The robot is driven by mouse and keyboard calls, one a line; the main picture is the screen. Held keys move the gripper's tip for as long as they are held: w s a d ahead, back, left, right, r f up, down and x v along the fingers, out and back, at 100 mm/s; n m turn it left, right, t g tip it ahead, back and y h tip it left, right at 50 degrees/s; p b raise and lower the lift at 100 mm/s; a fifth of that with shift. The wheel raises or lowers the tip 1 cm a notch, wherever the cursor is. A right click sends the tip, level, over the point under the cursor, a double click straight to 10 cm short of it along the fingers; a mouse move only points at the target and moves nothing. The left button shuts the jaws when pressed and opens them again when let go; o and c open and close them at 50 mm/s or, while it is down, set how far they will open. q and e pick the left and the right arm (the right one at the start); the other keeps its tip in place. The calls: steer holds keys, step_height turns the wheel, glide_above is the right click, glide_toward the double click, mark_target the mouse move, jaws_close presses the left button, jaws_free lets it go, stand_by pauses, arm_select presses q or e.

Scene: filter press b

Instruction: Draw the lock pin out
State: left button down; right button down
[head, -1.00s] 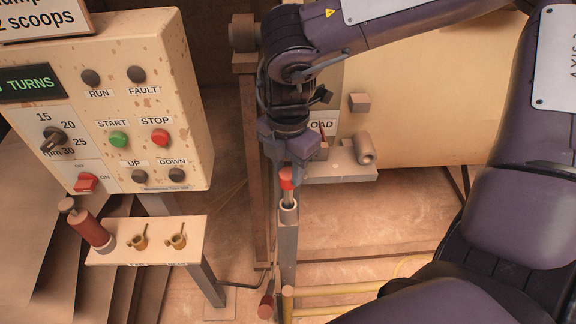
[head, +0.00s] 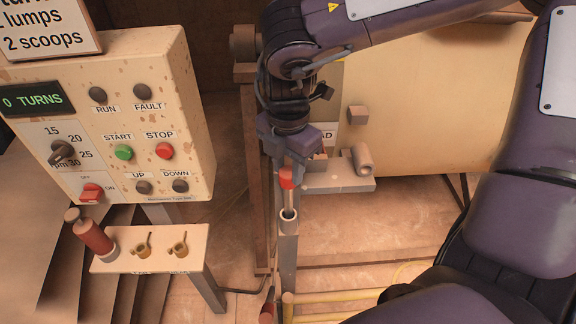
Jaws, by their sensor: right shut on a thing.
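The lock pin (head: 288,199) has a red head and a pale shaft. It stands upright over the open top of a grey post (head: 288,250). The shaft's lower end is at the dark mouth of the post; I cannot tell whether the tip is still inside. My right gripper (head: 287,170) comes down from above and is shut on the pin's red head. My left gripper is not in view.
A control panel (head: 150,70) with buttons stands at left, its display reading "0 TURNS". Below it a small shelf (head: 190,262) holds a red cylinder (head: 92,234) and two brass pieces. A large cream drum (head: 430,110) with a bracket (head: 340,185) lies behind my arm.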

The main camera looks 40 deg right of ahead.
steer(key=shift+r+p, duration=1.2)
steer(key=shift+r, duration=1)
steer(key=shift+r, duration=0.55)
